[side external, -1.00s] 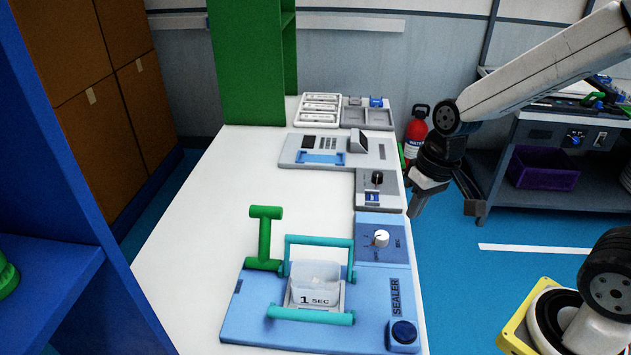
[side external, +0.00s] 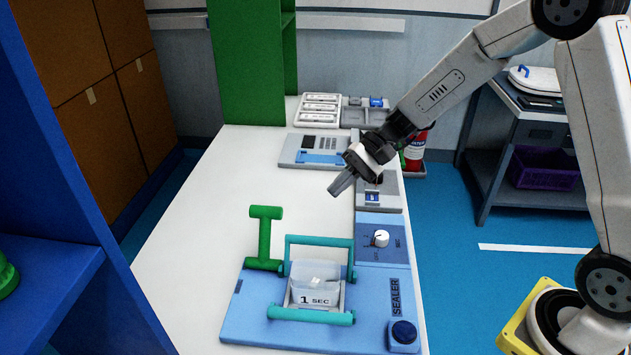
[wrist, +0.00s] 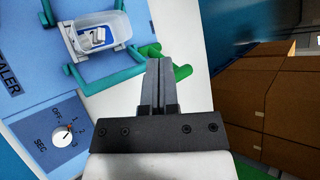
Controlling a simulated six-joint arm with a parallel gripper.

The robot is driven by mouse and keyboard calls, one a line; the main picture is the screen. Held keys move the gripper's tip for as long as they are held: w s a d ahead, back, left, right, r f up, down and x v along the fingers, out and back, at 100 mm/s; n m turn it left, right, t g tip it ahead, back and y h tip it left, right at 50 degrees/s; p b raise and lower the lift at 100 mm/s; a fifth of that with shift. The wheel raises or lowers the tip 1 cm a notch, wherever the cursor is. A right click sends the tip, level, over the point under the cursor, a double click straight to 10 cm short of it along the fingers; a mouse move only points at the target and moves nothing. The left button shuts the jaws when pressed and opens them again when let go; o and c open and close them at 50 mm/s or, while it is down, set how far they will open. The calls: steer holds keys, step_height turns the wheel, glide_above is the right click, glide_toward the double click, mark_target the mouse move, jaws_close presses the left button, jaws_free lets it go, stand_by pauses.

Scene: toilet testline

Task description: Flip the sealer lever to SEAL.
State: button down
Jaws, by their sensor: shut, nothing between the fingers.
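The blue sealer (side external: 240,318) lies on the near end of the white bench. Its green T-shaped lever (side external: 264,238) stands up at the sealer's back left. In the wrist view part of the green lever (wrist: 182,71) shows just beyond the fingertips, partly hidden by them. A clear bin (side external: 316,283) with a "1 SEC" label sits between teal bars (side external: 320,241) on the sealer. My gripper (side external: 336,190) is shut and empty, above the bench, behind and to the right of the lever. It also shows in the wrist view (wrist: 158,62). No SEAL mark is readable.
A dial panel (side external: 368,228) with a white knob adjoins the sealer, and a blue button (side external: 403,333) sits at its front right. Grey devices (side external: 310,150) and trays stand farther back. The bench (side external: 190,260) left of the sealer is clear. A green upright (side external: 245,70) stands at the back.

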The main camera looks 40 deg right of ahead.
mark_target(265, 237)
steer(key=w+d+m+t+y, duration=0.3)
steer(key=w+t, duration=0.2)
steer(key=w, duration=0.2)
steer(key=w+d+m+t+y, duration=0.2)
steer(key=w+d+m+t, duration=0.15)
steer(key=w, duration=0.35)
steer(key=shift+n+t, duration=0.25)
steer(key=shift+n, duration=0.2)
step_height(265, 237, down, 19)
steer(key=shift+a+r, duration=0.1)
steer(key=shift+r, duration=0.1)
steer(key=shift+a, duration=0.1)
steer(key=w+a+r, duration=0.3)
steer(key=a, duration=0.7)
steer(key=shift+a+r, duration=0.2)
steer(key=shift+r, duration=0.15)
steer(key=shift+r, duration=0.1)
steer(key=shift+s+a+r+n, duration=0.15)
steer(key=shift+n, duration=0.15)
